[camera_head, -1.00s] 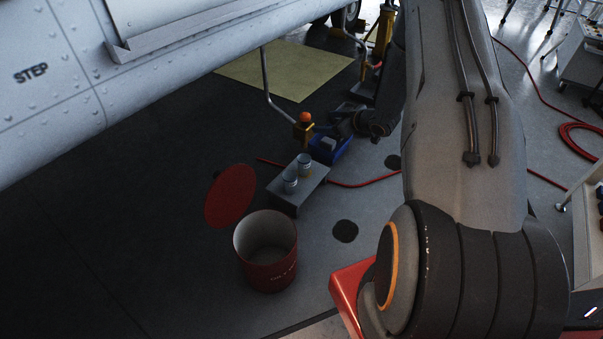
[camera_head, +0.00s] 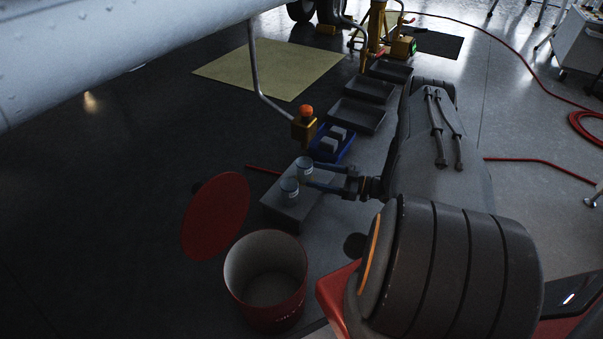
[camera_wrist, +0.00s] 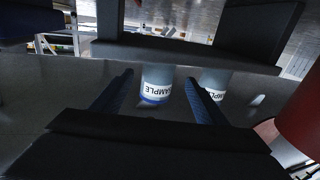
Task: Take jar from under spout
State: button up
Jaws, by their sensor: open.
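Two pale sample jars stand upright on a low grey stand (camera_head: 282,212). The back jar (camera_head: 304,168) is below the yellow spout valve (camera_head: 304,128) with its orange knob. The front jar (camera_head: 289,191) stands nearer the red bin. My gripper (camera_head: 313,174) is open just right of the jars, its two fingers level and pointing at them. In the wrist view, which looks upside down, the back jar (camera_wrist: 157,84) shows between my open fingers (camera_wrist: 158,77). The other jar (camera_wrist: 214,84) is outside the right-hand finger. I cannot tell whether either finger touches a jar.
An open red bin (camera_head: 266,285) stands in front, its red lid (camera_head: 215,216) beside it. A blue tray (camera_head: 331,143) with pale blocks lies behind the stand, and grey trays (camera_head: 357,115) beyond. A red hose (camera_head: 535,160) crosses the floor. The aircraft hull (camera_head: 110,45) hangs above left.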

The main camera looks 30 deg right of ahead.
aim_at(305, 171)
jog(key=shift+b+x, duration=1.35)
jog(key=shift+x, duration=1.4)
jog(key=shift+w+d, duration=0.1)
jog(key=shift+c, duration=0.5)
jog(key=c, duration=1.1)
